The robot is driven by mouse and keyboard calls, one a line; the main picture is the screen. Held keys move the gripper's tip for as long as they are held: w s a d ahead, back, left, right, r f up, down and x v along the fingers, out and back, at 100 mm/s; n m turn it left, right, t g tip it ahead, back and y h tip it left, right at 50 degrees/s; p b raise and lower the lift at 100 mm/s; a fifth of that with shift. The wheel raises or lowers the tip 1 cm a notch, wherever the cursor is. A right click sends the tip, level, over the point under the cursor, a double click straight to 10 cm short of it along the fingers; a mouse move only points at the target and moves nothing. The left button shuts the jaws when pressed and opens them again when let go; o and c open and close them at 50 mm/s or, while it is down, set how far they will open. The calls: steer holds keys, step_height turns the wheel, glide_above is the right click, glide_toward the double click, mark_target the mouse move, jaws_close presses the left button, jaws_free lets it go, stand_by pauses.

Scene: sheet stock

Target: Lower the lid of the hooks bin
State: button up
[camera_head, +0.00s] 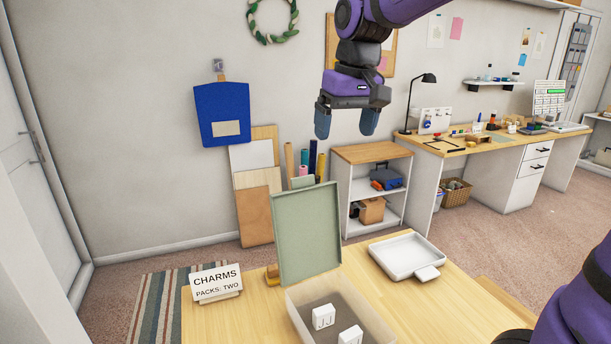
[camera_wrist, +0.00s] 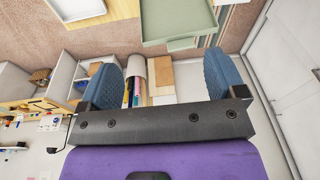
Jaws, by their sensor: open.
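A clear-walled bin (camera_head: 375,317) stands on the wooden table with its green lid (camera_head: 306,235) raised upright at its back edge. Two white packs, one of them here (camera_head: 323,317), lie inside the bin, whose near part is cut off by the picture's edge. No hooks label shows on the bin. My gripper (camera_head: 346,122) is open and empty, hanging in the air well above the lid and a little to its right, apart from it. In the wrist view the green lid (camera_wrist: 178,18) shows at the top, beyond the open fingers.
A sign reading CHARMS PACKS: TWO (camera_head: 216,283) stands on the table left of the bin. A white tray (camera_head: 405,253) lies to the right, also seen in the wrist view (camera_wrist: 82,8). A shelf unit (camera_head: 372,153) stands behind. Bare table (camera_head: 420,310) lies right of the bin.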

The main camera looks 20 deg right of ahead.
steer(key=w+a+f+g, duration=0.1)
steer(key=w+a, duration=0.1)
steer(key=w, duration=0.3)
steer(key=w+a+f+g, duration=0.1)
steer(key=w+a+f, duration=0.1)
steer(key=w, duration=0.4)
steer(key=shift+n+h, duration=0.3)
step_height(320, 180, down, 11)
steer(key=shift+s+a+r, duration=0.15)
steer(key=shift+r, duration=0.05)
steer(key=c, duration=1.3)
